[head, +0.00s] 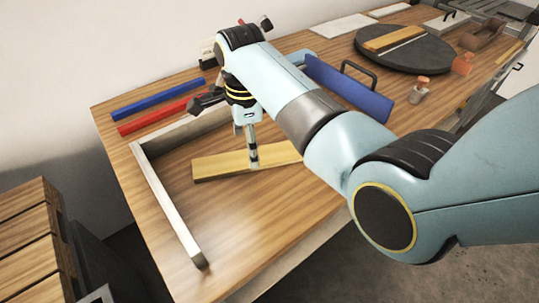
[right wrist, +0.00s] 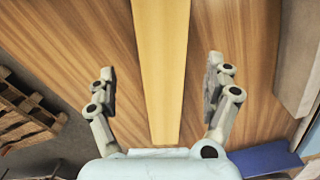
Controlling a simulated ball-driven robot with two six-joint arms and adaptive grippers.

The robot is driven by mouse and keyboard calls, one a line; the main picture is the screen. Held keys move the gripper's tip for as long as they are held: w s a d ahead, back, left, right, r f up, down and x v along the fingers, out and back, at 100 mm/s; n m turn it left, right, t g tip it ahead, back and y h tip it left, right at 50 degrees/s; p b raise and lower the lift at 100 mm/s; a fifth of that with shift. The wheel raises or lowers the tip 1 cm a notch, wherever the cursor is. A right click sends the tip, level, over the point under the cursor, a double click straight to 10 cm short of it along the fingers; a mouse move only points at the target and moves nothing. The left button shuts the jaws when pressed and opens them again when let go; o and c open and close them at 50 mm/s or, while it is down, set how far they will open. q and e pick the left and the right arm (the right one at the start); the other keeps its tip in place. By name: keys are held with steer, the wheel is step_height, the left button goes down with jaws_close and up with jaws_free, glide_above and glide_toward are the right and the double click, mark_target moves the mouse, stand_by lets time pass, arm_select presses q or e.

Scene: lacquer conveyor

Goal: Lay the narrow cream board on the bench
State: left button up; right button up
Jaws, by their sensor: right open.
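A narrow yellow-cream board (head: 220,164) lies flat on the wooden bench (head: 250,222), inside the corner of a pale angled frame. My right gripper (head: 253,160) points down at the board's middle. In the right wrist view the board (right wrist: 162,70) runs lengthwise between the two fingers of the open right gripper (right wrist: 162,80), with a gap on each side. Nothing is held. The arm hides part of the bench behind it in the head view. My left gripper is not in view.
The pale frame (head: 166,205) borders the board's left and back. Blue (head: 158,98) and red (head: 158,115) bars lie behind it. A blue panel with a handle (head: 350,92) stands at right, before a dark turntable (head: 440,55) bearing another board (head: 393,38). Bench in front is clear.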

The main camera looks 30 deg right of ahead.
mark_target(270, 156)
steer(key=f, duration=0.4)
steer(key=shift+w+f, duration=0.1)
steer(key=shift+w, duration=0.1)
steer(key=c, duration=1.6)
